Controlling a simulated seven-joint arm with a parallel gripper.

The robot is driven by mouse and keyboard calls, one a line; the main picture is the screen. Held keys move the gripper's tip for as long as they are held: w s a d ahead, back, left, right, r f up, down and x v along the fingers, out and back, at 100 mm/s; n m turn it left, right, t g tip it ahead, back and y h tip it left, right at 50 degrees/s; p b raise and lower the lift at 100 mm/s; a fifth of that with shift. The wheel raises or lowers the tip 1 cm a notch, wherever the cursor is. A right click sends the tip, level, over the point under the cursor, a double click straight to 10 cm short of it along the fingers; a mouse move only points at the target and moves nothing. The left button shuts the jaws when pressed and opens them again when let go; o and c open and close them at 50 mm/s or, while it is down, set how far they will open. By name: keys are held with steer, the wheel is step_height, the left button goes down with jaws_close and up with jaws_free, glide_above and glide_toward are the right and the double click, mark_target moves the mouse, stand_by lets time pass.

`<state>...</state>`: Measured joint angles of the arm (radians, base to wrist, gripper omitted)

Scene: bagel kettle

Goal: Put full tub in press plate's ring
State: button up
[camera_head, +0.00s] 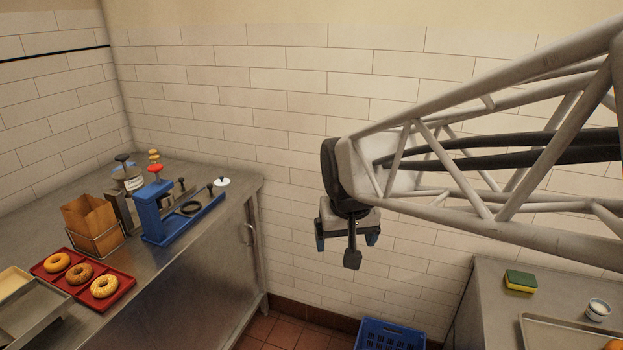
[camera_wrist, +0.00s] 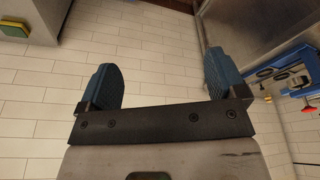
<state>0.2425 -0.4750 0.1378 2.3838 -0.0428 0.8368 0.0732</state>
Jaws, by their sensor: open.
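A small white tub (camera_head: 598,310) stands on the right counter; its contents are too small to make out clearly. The blue press (camera_head: 153,212) stands on the left counter, with a dark ring (camera_head: 190,208) on its low plate. The press also shows at the right edge of the wrist view (camera_wrist: 290,62). My gripper (camera_head: 346,238) hangs in the air in front of the tiled wall, between the two counters and apart from both. Its blue fingers are spread with nothing between them in the wrist view (camera_wrist: 159,75).
A red tray (camera_head: 118,298) of bagels and a holder of paper bags (camera_head: 92,222) stand left of the press. A sponge (camera_head: 520,281) and a metal tray (camera_head: 560,335) lie near the tub. A blue crate (camera_head: 388,336) sits on the floor between the counters.

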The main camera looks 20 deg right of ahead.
steer(key=w+d+f+m+h, duration=0.1)
steer(key=w+d+f+m, duration=0.1)
steer(key=d, duration=0.9)
steer(key=w+d+f+m, duration=0.2)
steer(key=w+d, duration=0.1)
steer(key=d, duration=0.7)
steer(key=w+d+f+m+h, duration=0.1)
steer(key=w+d+f+m, duration=0.1)
steer(key=d, duration=0.9)
steer(key=s+d+f+m+g, duration=0.1)
steer(key=s+d+f+m, duration=0.2)
steer(key=d, duration=0.7)
steer(key=s+d+f, duration=0.3)
steer(key=d+f, duration=0.1)
steer(key=d, duration=0.5)
steer(key=m+g+h, duration=0.2)
steer(key=m, duration=0.4)
glide_above(597, 311)
steer(key=f, duration=1.8)
steer(key=shift+w, duration=0.3)
steer(key=shift+y, duration=0.3)
steer(key=shift+x, duration=1.25)
